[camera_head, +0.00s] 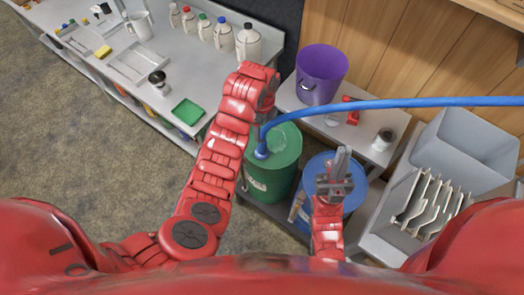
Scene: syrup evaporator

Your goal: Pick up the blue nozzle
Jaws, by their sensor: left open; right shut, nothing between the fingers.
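The blue nozzle (262,152) sits on top of the green barrel (270,181), at the end of a blue hose (400,103) that runs in from the right edge. My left gripper (263,114) is open. It is just above and behind the nozzle in the picture, close to the hose. Its fingers are small and partly hidden by my red wrist, so I cannot tell whether they touch the nozzle or hose. My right gripper (340,163) is shut and empty, over the blue barrel (352,198).
A purple bucket (320,72) and a small jar (382,139) stand on the shelf behind the barrels. A bench with several bottles and a green tray (187,112) is at the upper left. A grey rack of plates (430,205) stands at right.

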